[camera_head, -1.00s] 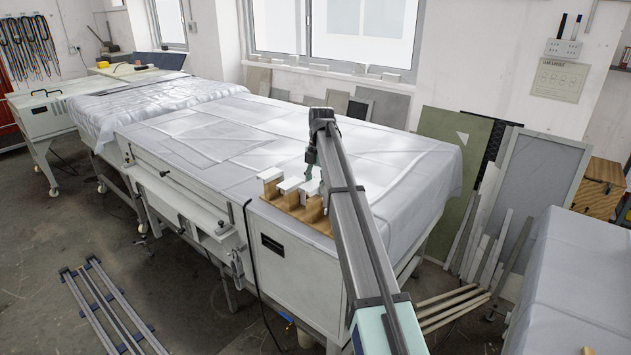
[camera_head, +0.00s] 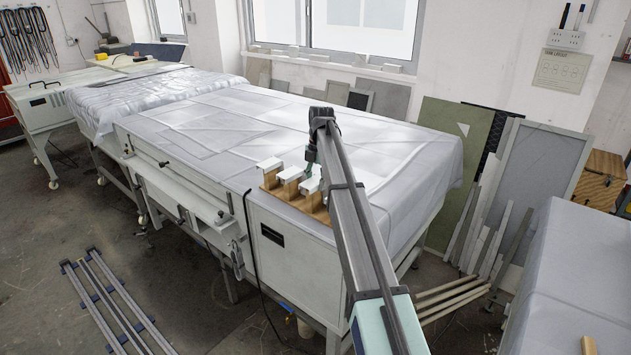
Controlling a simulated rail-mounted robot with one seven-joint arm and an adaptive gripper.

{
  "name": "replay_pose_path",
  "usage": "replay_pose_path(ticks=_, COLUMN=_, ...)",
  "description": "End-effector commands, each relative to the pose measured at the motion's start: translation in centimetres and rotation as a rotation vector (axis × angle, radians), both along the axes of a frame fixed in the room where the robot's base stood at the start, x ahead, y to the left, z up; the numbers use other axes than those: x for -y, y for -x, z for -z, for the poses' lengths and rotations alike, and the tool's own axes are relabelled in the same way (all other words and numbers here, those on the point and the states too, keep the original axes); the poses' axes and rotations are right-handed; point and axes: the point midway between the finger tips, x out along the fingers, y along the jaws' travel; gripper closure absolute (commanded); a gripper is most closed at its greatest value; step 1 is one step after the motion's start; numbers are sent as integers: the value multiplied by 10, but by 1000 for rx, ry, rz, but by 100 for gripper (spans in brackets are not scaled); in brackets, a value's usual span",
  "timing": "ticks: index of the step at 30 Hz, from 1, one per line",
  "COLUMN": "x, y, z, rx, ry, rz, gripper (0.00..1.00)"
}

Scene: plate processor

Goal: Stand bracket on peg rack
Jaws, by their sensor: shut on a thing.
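A wooden peg rack (camera_head: 316,211) stands on the near right end of the covered table. White brackets sit along it: one at the left (camera_head: 269,164) and one in the middle (camera_head: 290,174). A third white bracket (camera_head: 311,186) is at the right end of the row, under my gripper (camera_head: 312,176). My gripper is shut on this third bracket, its fingers small and dark in the picture. My arm hides part of the rack's right side. Whether the held bracket touches the rack is too small to tell.
The table's sheeted top (camera_head: 240,130) is wide and clear behind the rack. Boards lean on the wall at the right (camera_head: 535,180). Another sheeted table (camera_head: 580,260) stands at the lower right. A metal rail frame (camera_head: 115,305) lies on the floor.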

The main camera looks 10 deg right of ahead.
Motion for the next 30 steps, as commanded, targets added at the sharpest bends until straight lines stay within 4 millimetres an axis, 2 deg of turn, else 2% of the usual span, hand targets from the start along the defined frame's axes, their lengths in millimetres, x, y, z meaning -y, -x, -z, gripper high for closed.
replay_pose_path(ticks=27, x=0, y=0, z=6, rx=0, ry=0, rz=0, gripper=89)
replay_pose_path(ticks=28, x=0, y=0, z=6, rx=0, ry=0, rz=0, gripper=42)
replay_pose_path(ticks=30, x=0, y=0, z=5, rx=0, ry=0, rz=0, gripper=20)
